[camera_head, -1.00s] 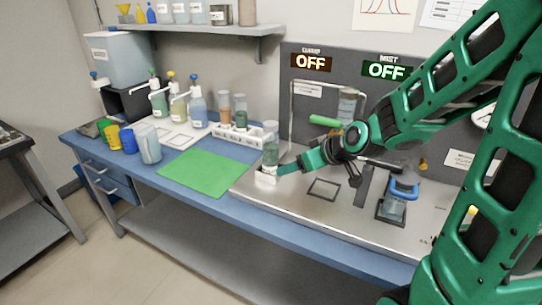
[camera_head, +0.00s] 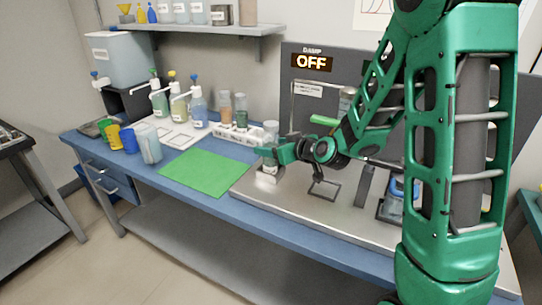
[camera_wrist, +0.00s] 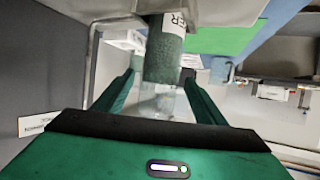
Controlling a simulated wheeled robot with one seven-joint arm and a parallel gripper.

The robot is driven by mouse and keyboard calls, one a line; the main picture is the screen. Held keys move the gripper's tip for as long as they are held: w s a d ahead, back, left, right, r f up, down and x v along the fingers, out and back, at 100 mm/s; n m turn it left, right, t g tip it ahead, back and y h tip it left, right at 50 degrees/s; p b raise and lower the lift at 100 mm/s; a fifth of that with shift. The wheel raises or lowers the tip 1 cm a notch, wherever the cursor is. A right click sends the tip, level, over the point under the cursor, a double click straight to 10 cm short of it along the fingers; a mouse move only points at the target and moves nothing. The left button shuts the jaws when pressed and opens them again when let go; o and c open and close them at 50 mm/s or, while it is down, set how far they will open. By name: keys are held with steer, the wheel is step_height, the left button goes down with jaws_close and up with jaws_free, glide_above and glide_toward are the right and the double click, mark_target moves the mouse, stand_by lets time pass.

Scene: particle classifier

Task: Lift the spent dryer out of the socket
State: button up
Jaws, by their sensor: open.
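The spent dryer (camera_head: 271,127) is a clear upright cylinder with green filling and a white label. It stands at the left end of the steel bench panel, in the white socket (camera_head: 267,176). My gripper (camera_head: 266,157) is level with its middle and covers part of it in the head view. In the wrist view the dryer (camera_wrist: 164,58) is between the two fingers of my gripper (camera_wrist: 160,82). The fingers are open, and a gap shows on each side. The end of the dryer in the socket is hard to make out there.
A green mat (camera_head: 207,172) lies clear to the left on the blue bench. A wire frame (camera_head: 294,105) rises behind my gripper, and a panel sign (camera_head: 312,63) reads OFF.

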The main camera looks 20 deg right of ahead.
steer(key=shift+x, duration=2.6)
steer(key=shift+d+f, duration=0.1)
steer(key=shift+d, duration=0.05)
steer(key=c, duration=1.4)
